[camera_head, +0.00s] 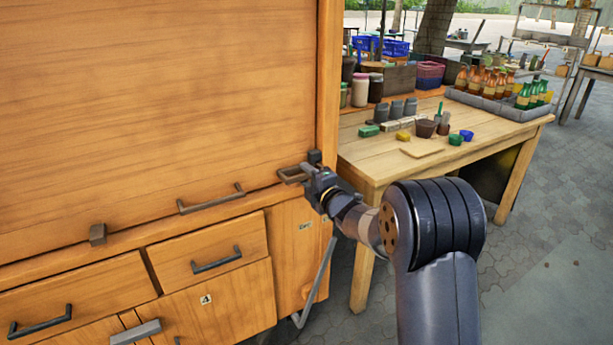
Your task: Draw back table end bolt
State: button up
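The bolt (291,174) at the table end of the orange wooden cabinet is a small brown bar-like fitting. It sits at the lower right corner of the big upper panel, beside a dark block (315,157) on the corner post. My gripper (311,176) is right at this bolt, its tip reaching in from the right. From this view the fingers overlap the bolt, and I cannot tell whether they touch or grip it. The gap between the fingers is hidden.
The upper panel (150,100) has a bar handle (211,199) and a brown block (97,234) along its lower edge. Drawers with handles (216,259) lie below. A wooden table (380,160) with jars, bottles and pots stands close on the right. Paved floor is open at the lower right.

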jog(key=shift+w+a, duration=0.2)
jog(key=shift+w, duration=0.1)
jog(key=shift+c, duration=0.2)
grip_shut()
dwell(0.3)
